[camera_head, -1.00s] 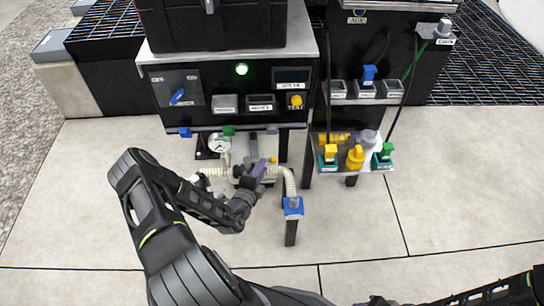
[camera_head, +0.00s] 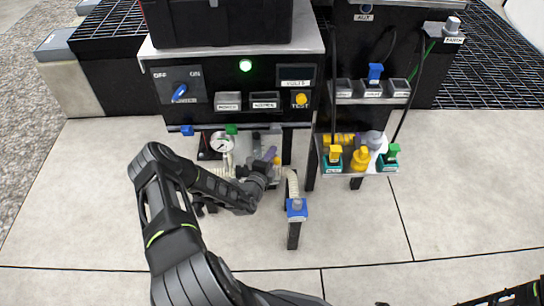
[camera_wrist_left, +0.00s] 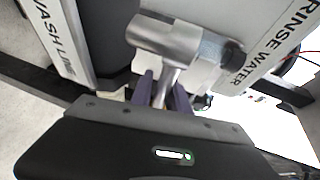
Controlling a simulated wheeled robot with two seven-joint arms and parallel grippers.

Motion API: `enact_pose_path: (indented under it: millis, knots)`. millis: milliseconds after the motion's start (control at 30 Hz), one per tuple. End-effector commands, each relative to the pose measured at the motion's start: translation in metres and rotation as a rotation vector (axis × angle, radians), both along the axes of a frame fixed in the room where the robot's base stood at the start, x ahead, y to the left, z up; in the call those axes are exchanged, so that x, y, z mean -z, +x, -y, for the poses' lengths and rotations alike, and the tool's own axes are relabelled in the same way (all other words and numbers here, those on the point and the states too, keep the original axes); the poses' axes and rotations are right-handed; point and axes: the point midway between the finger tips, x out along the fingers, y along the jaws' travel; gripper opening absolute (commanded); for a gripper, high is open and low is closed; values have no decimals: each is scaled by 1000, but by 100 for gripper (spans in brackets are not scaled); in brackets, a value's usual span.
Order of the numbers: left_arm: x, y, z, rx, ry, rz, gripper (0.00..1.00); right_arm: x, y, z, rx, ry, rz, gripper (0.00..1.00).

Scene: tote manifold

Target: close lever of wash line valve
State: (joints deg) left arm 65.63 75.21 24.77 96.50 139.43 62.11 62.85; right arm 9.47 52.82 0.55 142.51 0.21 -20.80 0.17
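My left gripper (camera_head: 270,155) reaches in under the black panel in the head view, among the pipes of the manifold. In the left wrist view its purple fingers (camera_wrist_left: 163,92) stand on either side of a grey metal stem. The stem runs up to a thick grey metal cylinder (camera_wrist_left: 165,38); together they look like a valve lever. Whether the fingers touch the stem I cannot tell. A WASH LINE label (camera_wrist_left: 55,45) is at left and a RINSE WATER label (camera_wrist_left: 270,40) at right. My arm hides much of the valve in the head view. My right gripper is out of view.
A pressure gauge (camera_head: 221,142) and a cream hose (camera_head: 292,184) are close to my left gripper. The hose ends at a blue-topped post (camera_head: 296,207). A shelf with yellow and green fittings (camera_head: 361,158) stands to the right. The floor in front is clear.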

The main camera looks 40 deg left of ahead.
Motion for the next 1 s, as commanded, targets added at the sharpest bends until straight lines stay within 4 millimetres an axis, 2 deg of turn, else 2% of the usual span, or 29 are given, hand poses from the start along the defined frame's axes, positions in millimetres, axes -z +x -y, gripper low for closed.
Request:
enact_pose_path:
  millis: [33,233,1000]
  knots:
    - [0,0,0,0,0,0,16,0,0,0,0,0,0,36]
    - [0,0,0,0,0,0,0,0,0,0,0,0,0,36]
    - [0,0,0,0,1,0,0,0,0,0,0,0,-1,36]
